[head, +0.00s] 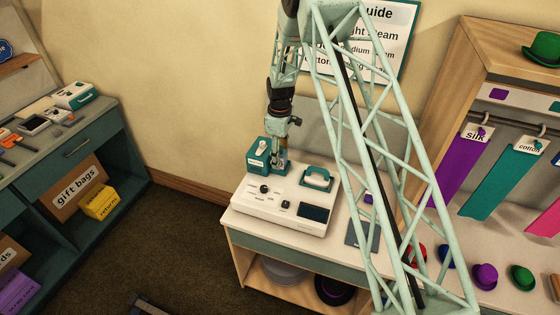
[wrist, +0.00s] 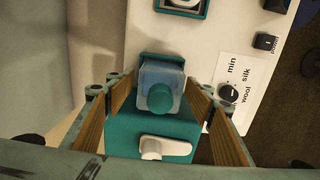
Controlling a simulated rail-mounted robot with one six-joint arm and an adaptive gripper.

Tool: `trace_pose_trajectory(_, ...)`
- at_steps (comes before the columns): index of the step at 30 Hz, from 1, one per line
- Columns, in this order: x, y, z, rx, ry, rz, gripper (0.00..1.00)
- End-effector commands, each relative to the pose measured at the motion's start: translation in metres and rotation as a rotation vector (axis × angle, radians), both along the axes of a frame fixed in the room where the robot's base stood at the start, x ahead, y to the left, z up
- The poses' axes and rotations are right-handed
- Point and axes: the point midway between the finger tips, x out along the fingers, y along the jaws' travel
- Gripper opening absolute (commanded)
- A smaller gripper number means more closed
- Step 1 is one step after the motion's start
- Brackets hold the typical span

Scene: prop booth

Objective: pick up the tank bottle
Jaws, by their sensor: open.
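I see gaps between the fingers and the bottle.
The counter (head: 237,223) has an open shelf with hats below. A wall lies close behind, and a rack of coloured cloths (head: 500,185) stands at the right.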

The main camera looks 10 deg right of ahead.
Motion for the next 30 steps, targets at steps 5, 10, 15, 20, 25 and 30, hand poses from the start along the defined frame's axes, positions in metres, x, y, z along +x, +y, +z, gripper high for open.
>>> trace_pose_trajectory(5, 0.0, 0.0, -0.0002, 0.0, 0.0, 0.0, 0.49)
trace_pose_trajectory(10, -0.0001, 0.0001, -0.0002, 0.0, 0.0, 0.0, 0.49)
trace_pose_trajectory(15, -0.0001, 0.0, -0.0001, 0.0, 0.0, 0.0, 0.47)
trace_pose_trajectory(20, -0.0001, 0.0, -0.0001, 0.0, 0.0, 0.0, 0.33)
trace_pose_trajectory(25, 0.0, 0.0, 0.0001, 0.0, 0.0, 0.0, 0.19)
trace_pose_trajectory(30, -0.0001, 0.0001, 0.0001, 0.0, 0.0, 0.0, 0.19)
